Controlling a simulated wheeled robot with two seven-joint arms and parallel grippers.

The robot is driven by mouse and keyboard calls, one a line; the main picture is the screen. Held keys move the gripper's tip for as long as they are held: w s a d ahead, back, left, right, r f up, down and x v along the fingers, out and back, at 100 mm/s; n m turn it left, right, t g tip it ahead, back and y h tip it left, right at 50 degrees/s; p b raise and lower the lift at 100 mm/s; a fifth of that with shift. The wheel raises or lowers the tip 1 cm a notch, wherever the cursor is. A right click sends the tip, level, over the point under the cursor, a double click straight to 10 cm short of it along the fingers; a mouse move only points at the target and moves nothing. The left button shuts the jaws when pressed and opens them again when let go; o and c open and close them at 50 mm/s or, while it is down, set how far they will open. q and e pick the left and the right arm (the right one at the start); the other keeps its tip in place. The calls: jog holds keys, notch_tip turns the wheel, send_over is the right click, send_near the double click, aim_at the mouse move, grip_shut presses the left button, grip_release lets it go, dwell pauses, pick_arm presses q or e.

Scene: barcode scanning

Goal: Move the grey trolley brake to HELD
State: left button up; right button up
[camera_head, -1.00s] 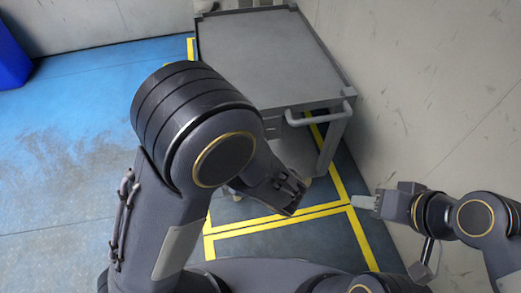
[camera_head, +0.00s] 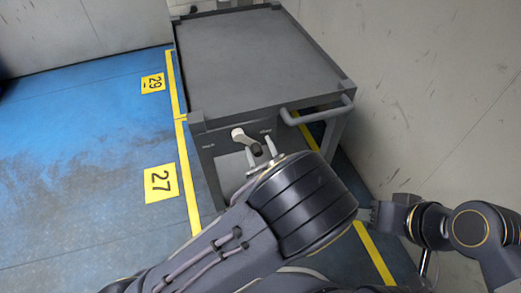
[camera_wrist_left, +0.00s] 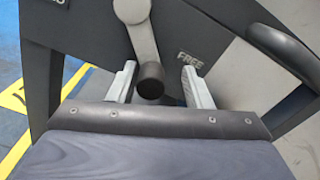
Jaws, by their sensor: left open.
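The grey trolley (camera_head: 255,55) stands ahead, its front panel facing me. The brake lever (camera_head: 243,138) is pale grey with a dark knob (camera_head: 256,148), and slants down to the right, toward the FREE label. The knob also shows in the left wrist view (camera_wrist_left: 151,80); the FREE label (camera_wrist_left: 190,60) is right of it. The other label (camera_head: 207,147), left of the lever, is too small to read surely. My left gripper (camera_head: 260,158) is open, one finger on each side of the knob, with gaps showing. My right gripper (camera_head: 385,214) is far right, its fingertips unclear.
The trolley's push handle (camera_head: 318,113) sticks out right of the lever, and a wall (camera_head: 420,80) rises beyond. Blue floor with yellow lines and a 27 marker (camera_head: 160,182) lies free to the left.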

pick_arm(q)
jog(key=shift+w+a, duration=0.15)
jog(key=shift+w, duration=0.05)
jog(key=shift+s+a, duration=0.2)
jog(key=shift+c, duration=0.4)
jog(key=shift+s+a, duration=0.1)
jog(key=shift+a, duration=0.05)
jog(key=shift+c, duration=1.1)
jog(key=shift+s+a, duration=0.1)
grip_shut()
pick_arm(e)
jog(key=shift+s+a, duration=0.3)
jog(key=shift+a, duration=0.1)
